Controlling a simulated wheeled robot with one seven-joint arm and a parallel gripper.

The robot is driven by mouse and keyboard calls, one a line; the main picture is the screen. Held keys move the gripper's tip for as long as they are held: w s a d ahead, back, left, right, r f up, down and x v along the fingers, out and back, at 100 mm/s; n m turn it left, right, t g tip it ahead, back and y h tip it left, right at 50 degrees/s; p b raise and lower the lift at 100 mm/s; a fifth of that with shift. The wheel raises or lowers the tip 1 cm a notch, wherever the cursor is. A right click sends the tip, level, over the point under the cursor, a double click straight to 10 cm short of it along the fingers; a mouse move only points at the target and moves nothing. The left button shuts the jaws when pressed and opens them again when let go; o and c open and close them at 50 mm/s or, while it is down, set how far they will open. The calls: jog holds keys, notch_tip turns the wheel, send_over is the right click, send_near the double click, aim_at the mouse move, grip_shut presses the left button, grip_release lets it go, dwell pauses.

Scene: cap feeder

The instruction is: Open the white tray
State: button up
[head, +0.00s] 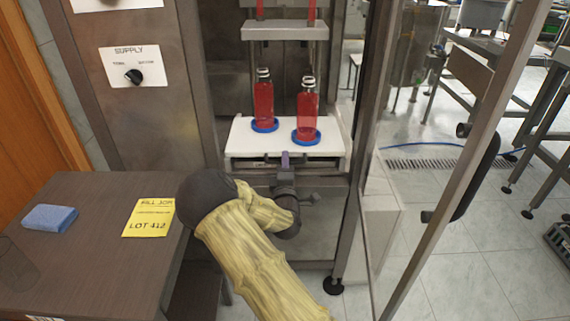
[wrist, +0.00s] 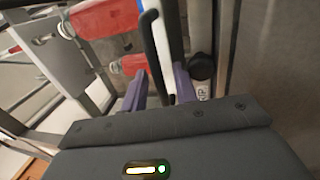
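The white tray (head: 240,141) sits in the machine frame, with two red bottles (head: 263,100) (head: 307,112) upright on blue rings. A dark bar handle (head: 318,160) runs along its front edge. My gripper (head: 285,158) is at the middle of that front edge. In the wrist view, the purple fingers (wrist: 160,82) stand apart, one on each side of the black handle (wrist: 152,45), with visible gaps. The white tray edge (wrist: 172,28) shows just beyond the handle. My arm hides part of the area below the tray.
A brown table (head: 85,255) at left holds a blue sponge (head: 50,217) and a yellow job card (head: 148,217). A SUPPLY knob (head: 133,77) is on the left panel. An open door frame (head: 470,130) stands at right. Floor in front of the tray is partly clear.

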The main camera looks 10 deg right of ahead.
jog(key=shift+w, duration=0.3)
grip_shut()
